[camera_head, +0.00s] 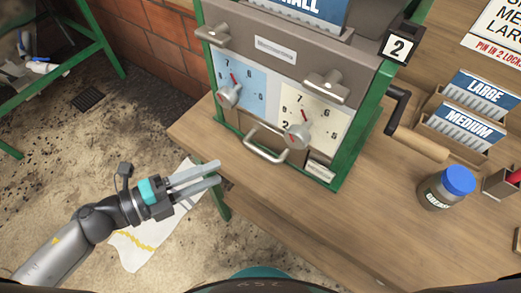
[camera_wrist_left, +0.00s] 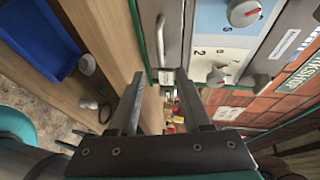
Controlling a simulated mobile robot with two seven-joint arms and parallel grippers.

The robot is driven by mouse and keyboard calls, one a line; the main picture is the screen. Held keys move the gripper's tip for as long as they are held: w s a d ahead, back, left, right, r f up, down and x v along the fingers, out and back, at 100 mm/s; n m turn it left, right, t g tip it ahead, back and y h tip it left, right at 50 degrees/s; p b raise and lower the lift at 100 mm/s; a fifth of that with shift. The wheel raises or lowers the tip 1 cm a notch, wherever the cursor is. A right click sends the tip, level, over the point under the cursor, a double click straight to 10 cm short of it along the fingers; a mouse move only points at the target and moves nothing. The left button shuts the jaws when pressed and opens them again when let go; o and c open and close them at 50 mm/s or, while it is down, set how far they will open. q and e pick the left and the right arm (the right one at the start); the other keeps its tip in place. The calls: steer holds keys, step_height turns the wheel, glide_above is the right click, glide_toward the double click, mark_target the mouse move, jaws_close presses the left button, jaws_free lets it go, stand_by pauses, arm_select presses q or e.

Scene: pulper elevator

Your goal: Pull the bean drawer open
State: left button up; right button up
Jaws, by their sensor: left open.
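The bean drawer is low on the front of the grey and green machine (camera_head: 290,70), and its metal bar handle (camera_head: 266,143) sticks out below the two dials. The drawer front looks flush with the machine, partly hidden by the handle. My left gripper (camera_head: 219,172) is open and empty, in front of the machine and left of the handle, apart from it. In the left wrist view, the handle (camera_wrist_left: 160,42) shows beyond the tips of the open fingers (camera_wrist_left: 160,90). My right gripper is not in view.
Dials (camera_head: 230,93) and (camera_head: 297,136) sit above the handle. A crank with a wooden grip (camera_head: 418,143) is on the machine's right. A blue-lidded jar (camera_head: 446,187) and label holders (camera_head: 455,130) stand on the wooden bench (camera_head: 340,230). A white cloth (camera_head: 140,248) lies below my left gripper.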

mark_target(261, 152)
arm_select(q)
steer(key=x, duration=1.2)
steer(key=shift+w+d+f, duration=0.15)
steer(key=shift+w+d, duration=0.1)
jaws_close()
stand_by(1.0)
